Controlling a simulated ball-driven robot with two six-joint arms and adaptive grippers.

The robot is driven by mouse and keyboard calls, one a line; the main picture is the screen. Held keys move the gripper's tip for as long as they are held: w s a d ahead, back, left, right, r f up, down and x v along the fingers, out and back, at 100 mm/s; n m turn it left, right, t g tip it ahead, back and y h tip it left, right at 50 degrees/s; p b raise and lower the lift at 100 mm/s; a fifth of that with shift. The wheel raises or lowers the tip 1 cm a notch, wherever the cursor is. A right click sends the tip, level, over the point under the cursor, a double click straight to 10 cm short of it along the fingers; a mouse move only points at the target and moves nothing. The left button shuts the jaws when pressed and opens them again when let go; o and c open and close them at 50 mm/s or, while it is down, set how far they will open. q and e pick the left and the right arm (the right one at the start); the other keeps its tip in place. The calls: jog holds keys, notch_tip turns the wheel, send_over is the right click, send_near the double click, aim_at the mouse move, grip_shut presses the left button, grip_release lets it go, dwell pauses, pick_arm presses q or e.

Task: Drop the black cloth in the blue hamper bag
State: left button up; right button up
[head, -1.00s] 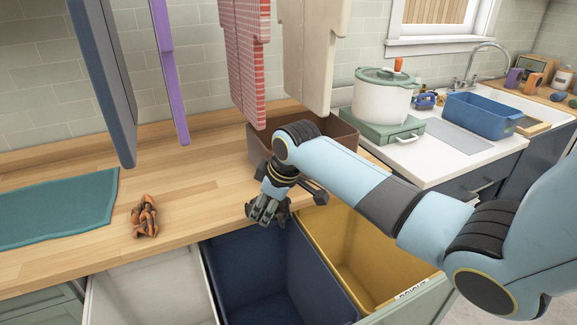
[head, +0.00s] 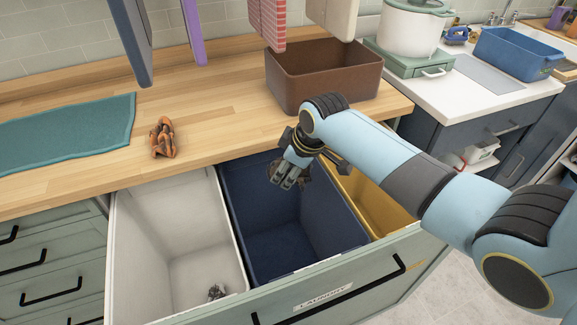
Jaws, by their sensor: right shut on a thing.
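The blue hamper bag (head: 325,237) is the middle of three open bins in the pulled-out laundry drawer, and its visible inside looks empty. My right gripper (head: 288,178) is above the back part of the blue bag. It is shut on a dark bunched piece, the black cloth (head: 304,187), mostly hidden by the fingers. My left gripper is not in view.
A white bin (head: 165,240) on the left holds a small dark crumpled thing (head: 217,292). A yellow bin (head: 372,207) is on the right, partly behind my arm. An orange-brown crumpled cloth (head: 162,138), teal mat (head: 70,133) and brown box (head: 322,82) are on the counter.

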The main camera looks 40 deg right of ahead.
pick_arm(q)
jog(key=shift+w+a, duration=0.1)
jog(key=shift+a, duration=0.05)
pick_arm(e)
jog(key=o, duration=1.2)
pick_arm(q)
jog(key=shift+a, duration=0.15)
pick_arm(e)
jog(key=v, duration=1.2)
jog(key=shift+f, duration=0.1)
